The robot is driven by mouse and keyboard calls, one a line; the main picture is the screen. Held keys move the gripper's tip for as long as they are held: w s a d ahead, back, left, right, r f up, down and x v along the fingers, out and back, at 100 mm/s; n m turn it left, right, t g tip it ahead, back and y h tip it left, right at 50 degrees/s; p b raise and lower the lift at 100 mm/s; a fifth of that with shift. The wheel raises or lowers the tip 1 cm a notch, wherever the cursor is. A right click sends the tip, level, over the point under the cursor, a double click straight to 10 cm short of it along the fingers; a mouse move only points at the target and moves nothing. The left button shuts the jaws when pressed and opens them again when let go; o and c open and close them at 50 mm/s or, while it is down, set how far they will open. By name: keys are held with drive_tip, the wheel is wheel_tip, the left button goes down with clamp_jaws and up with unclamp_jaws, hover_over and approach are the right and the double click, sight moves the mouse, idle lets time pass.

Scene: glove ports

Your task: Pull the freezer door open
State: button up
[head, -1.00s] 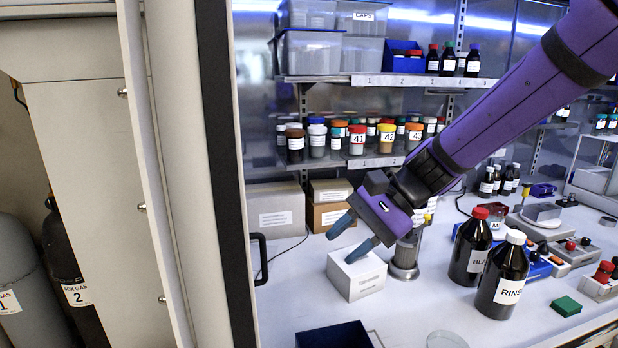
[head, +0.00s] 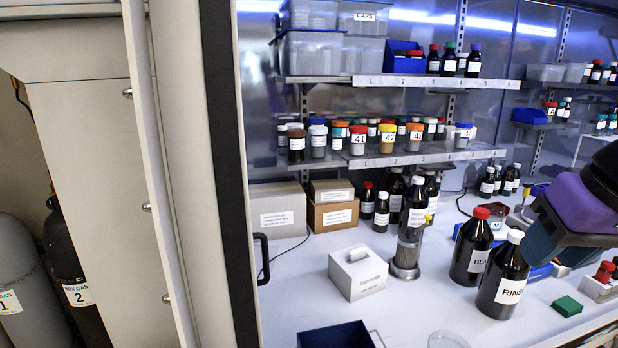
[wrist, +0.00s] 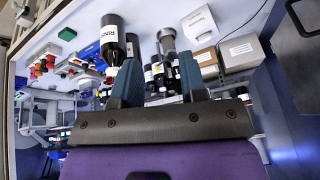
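A black bar handle (head: 261,258) stands upright at the left inner side of the enclosure, beside the dark frame edge. A dark curved bar that looks like the same handle (wrist: 302,20) shows at the upper right of the wrist view, on a dark panel (wrist: 292,75). I cannot make out the freezer door's outline; the head view sees that wall edge-on. My gripper (head: 535,248) is at the right, above the bench and far from the handle. In the wrist view my gripper (wrist: 158,82) has its two blue fingers apart with nothing held between them.
The brown RINSE bottle (head: 502,278) and a second brown bottle (head: 471,246) stand near my gripper. A white box (head: 357,274), a metal cylinder (head: 406,252) and a dark blue tray (head: 335,336) stand between it and the handle. Shelves with jars (head: 420,160) line the back.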

drive_tip(key=w+a+f+m+g+y, duration=0.2)
drive_tip(key=w+a+f+m+y, duration=0.35)
drive_tip(key=w+a, duration=0.3)
drive_tip(key=w+a+f+m+g+y, duration=0.2)
drive_tip(key=w+a+f+m+y, duration=0.2)
drive_tip(key=w+a+m+y, duration=0.4)
drive_tip(key=w+a+f+m+g+y, duration=0.25)
drive_tip(key=w+a+f+y, duration=0.2)
drive_tip(key=w+a, duration=0.4)
drive_tip(key=m, duration=0.1)
hover_over(267, 275)
drive_tip(key=shift+w+a+f+t+h, duration=0.15)
drive_tip(key=shift+w+f+t+h, duration=0.2)
drive_tip(key=shift+t+h, duration=0.1)
clamp_jaws()
